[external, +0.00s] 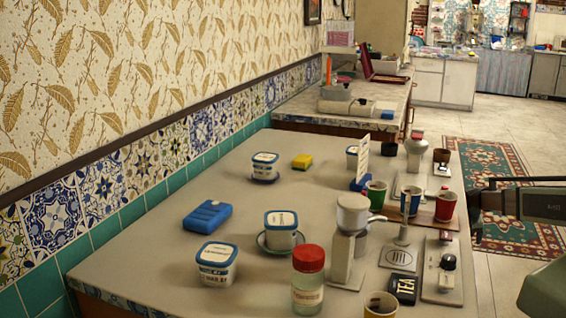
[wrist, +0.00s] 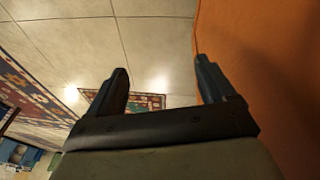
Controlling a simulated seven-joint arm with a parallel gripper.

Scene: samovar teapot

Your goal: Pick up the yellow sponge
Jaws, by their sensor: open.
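The yellow sponge (external: 302,161) lies on the grey countertop toward the back, near the tiled wall, just right of a lidded white tub. My gripper (external: 478,200) is at the right edge of the external view, beyond the counter's right side and well apart from the sponge. In the wrist view my gripper (wrist: 160,64) has its two fingers spread with nothing between them. The sponge is not in the wrist view.
White tubs with blue lids (external: 264,165), a blue block (external: 207,216), a red-lidded jar (external: 308,280), a grinder (external: 350,240) and paper cups (external: 446,206) stand on the counter. The cups and grinder lie between my gripper and the sponge. Tiled floor and an orange surface (wrist: 265,70) fill the wrist view.

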